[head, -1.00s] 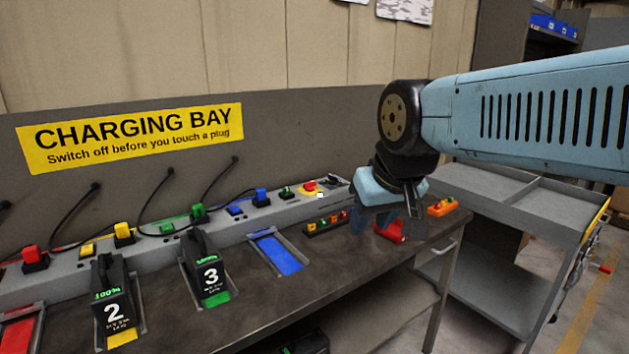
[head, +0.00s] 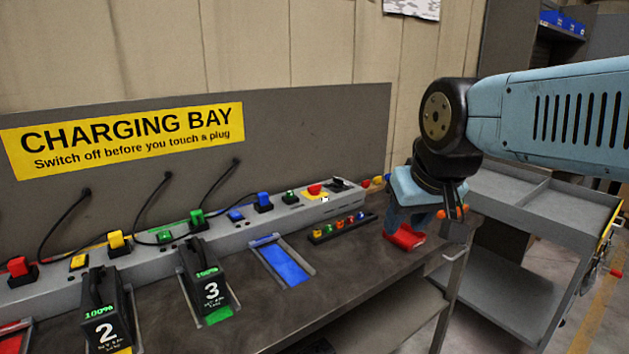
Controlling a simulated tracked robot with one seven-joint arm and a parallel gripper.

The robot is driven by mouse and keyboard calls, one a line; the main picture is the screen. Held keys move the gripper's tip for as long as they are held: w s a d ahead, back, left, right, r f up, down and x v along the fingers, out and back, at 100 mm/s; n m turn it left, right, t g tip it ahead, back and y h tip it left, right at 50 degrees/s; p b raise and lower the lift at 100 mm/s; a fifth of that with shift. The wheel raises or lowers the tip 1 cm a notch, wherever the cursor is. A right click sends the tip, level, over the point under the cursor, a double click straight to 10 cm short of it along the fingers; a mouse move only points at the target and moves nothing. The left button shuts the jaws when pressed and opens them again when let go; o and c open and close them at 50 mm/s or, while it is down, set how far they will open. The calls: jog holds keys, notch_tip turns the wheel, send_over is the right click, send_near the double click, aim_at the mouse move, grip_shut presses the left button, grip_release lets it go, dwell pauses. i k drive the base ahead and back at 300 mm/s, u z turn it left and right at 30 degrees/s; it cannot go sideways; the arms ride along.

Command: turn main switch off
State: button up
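A grey power rail (head: 215,222) runs along the back of the bench. At its right end a red knob (head: 314,190) sits on a yellow plate, with a black switch-like part (head: 339,184) just to its right. I cannot tell which of these is the main switch, nor read its position. My gripper (head: 424,218), light blue and pointing down, is over the bench's right end, to the right of the rail and apart from both parts. Its fingers are partly hidden and overlap a red object (head: 404,237) in the picture. I cannot tell how wide they stand.
Black battery packs marked 2 (head: 106,315) and 3 (head: 208,285) stand in front of the rail, beside an empty blue slot (head: 284,265). Coloured plugs and cables line the rail. A strip of small coloured parts (head: 342,228) lies nearby. A grey cart (head: 520,260) stands right.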

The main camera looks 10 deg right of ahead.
aim_at(313, 190)
jog(key=i, duration=0.85)
jog(key=u, duration=0.05)
